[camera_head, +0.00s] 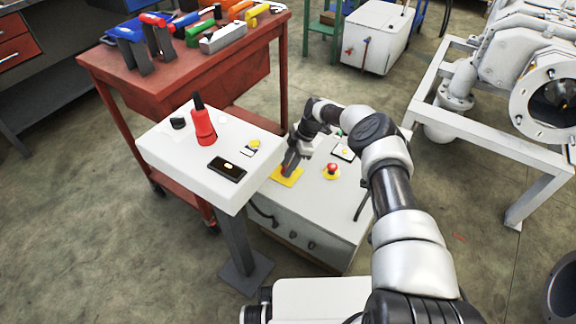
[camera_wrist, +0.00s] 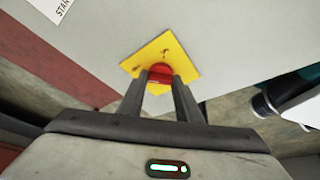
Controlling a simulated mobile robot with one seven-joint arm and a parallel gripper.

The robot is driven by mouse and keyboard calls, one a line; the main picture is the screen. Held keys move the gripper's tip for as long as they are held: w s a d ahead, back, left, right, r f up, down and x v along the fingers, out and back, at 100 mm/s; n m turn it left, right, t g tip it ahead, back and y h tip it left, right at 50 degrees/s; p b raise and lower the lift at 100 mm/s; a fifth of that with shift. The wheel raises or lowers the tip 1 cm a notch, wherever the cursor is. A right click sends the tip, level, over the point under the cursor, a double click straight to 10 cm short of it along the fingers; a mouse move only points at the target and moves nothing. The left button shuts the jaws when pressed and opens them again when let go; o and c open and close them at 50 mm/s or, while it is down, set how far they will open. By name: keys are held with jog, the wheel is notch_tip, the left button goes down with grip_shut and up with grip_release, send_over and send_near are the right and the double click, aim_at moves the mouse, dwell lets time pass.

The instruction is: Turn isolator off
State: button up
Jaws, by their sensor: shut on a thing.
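The isolator is a red knob on a square yellow plate (camera_head: 288,176) on the light grey top of a control cabinet. In the wrist view, the red knob (camera_wrist: 160,72) sits between my fingertips, with the yellow plate (camera_wrist: 183,56) around it. My gripper (camera_wrist: 160,82) is shut on the knob. In the head view, my gripper (camera_head: 290,168) reaches down to the plate and hides most of the knob. The marks on the plate are too small to read.
A red emergency button (camera_head: 331,171) on a yellow base stands right of the isolator on the cabinet (camera_head: 318,215). A white pedestal (camera_head: 160,150) with a red-and-black handle is close on the left. A red tool cart (camera_head: 180,85) stands behind.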

jog(key=o, duration=1)
jog(key=shift+o, duration=0.2)
jog(key=p+v, duration=0.3)
jog(key=v, duration=1.4)
jog(key=shift+r, duration=0.2)
jog(key=shift+d, duration=0.1)
